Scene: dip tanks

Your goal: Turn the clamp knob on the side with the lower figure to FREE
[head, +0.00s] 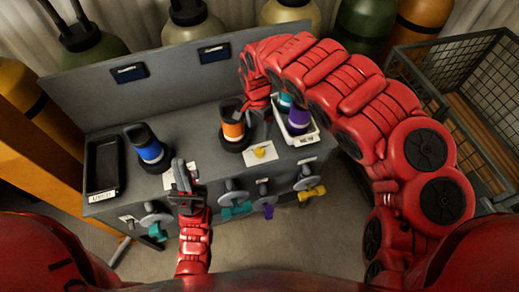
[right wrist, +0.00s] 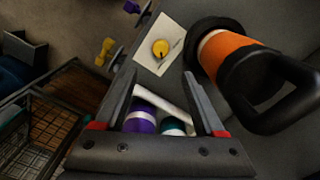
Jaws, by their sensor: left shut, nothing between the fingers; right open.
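The right clamp knob (head: 260,150) is yellow and sits on a white card in front of the orange-banded canister (head: 233,131); the knob also shows in the right wrist view (right wrist: 160,48), with a dark pointer mark. The blue canister (head: 149,151) stands upright at the left. My left gripper (head: 181,176) is shut and empty over the left white card, hiding any knob there. My right gripper (head: 262,116) is open and empty beside the orange canister, above the bench. Two dark displays, left (head: 129,72) and right (head: 214,53), are on the back panel; their figures are too small to read.
A black tray (head: 91,150) is at the bench's left. A white tray (head: 313,134) with purple and teal canisters is close to my right gripper. Several coloured handles, including a yellow one (head: 312,192), stick out of the bench front. A wire cage (head: 475,90) stands at the right.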

